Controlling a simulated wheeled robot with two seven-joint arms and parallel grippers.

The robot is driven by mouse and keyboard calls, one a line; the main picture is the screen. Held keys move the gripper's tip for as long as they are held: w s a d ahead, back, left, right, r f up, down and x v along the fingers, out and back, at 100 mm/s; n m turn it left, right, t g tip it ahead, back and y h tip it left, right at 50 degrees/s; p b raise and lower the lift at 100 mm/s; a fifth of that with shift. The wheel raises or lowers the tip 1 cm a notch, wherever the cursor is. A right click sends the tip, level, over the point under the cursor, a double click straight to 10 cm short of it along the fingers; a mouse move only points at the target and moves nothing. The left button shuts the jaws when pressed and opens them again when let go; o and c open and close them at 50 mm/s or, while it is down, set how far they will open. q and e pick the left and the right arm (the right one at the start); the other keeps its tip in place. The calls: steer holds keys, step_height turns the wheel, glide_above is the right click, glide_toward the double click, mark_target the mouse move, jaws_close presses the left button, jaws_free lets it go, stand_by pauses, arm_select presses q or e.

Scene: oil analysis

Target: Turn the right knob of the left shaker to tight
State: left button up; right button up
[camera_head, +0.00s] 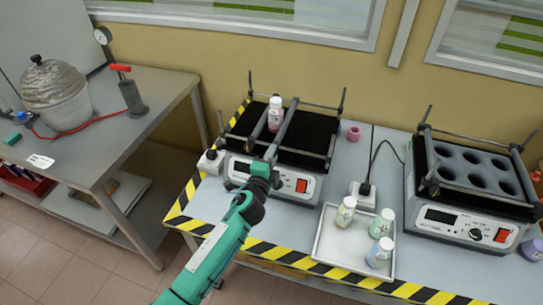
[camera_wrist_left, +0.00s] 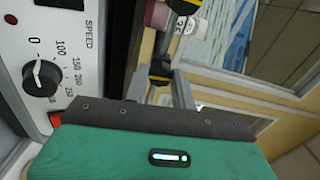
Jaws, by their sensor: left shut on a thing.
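The left shaker (camera_head: 238,168) stands on the table with a black platform and metal clamp bars. A capped bottle (camera_head: 275,117) with a reddish label stands on it between two bars. My left gripper (camera_head: 270,154) is at the shaker's front edge, at the near end of the right clamp bar (camera_head: 286,127). In the left wrist view its grey fingers (camera_wrist_left: 160,82) are shut at the bar end, with black and yellow parts between them. The right knob is mostly hidden by the fingers, and its tightness cannot be seen. My right gripper is not in view.
The speed dial (camera_wrist_left: 41,78) is close to the gripper body. A tray (camera_head: 335,258) with 3 bottles is right of the shaker. A second shaker (camera_head: 425,212) stands farther right. A side table (camera_head: 160,95) is at left.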

arm_select(q)
steer(key=shift+f+m, duration=0.1)
steer(key=shift+m, duration=0.5)
steer(key=o, duration=1)
steer(key=b+v, duration=0.2)
steer(key=v, duration=1.2)
